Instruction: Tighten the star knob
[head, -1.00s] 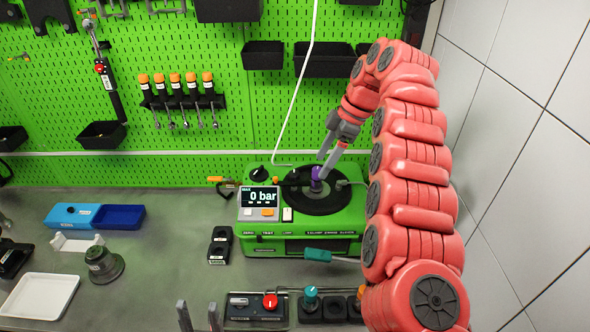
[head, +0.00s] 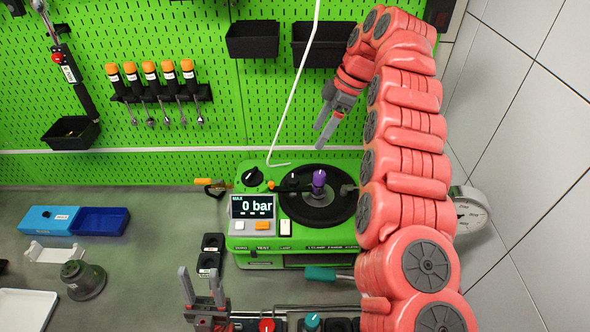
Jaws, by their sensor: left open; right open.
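The purple knob (head: 319,180) stands upright at the middle of the black round plate (head: 338,208) on top of the green test bench (head: 262,246). My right gripper (head: 326,125) is open and empty, above and behind the knob, in front of the green pegboard and apart from the knob. My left gripper (head: 201,287) is open and empty at the bottom, near the front of the table. The bench display (head: 255,211) reads 0 bar.
A teal-handled tool (head: 322,273) lies in front of the bench. A red knob (head: 267,325) and a teal knob (head: 312,321) stand at the front edge. A blue box (head: 98,221), a grey round part (head: 82,280) and a white tray (head: 25,309) are at left. A dial gauge (head: 470,212) is at right.

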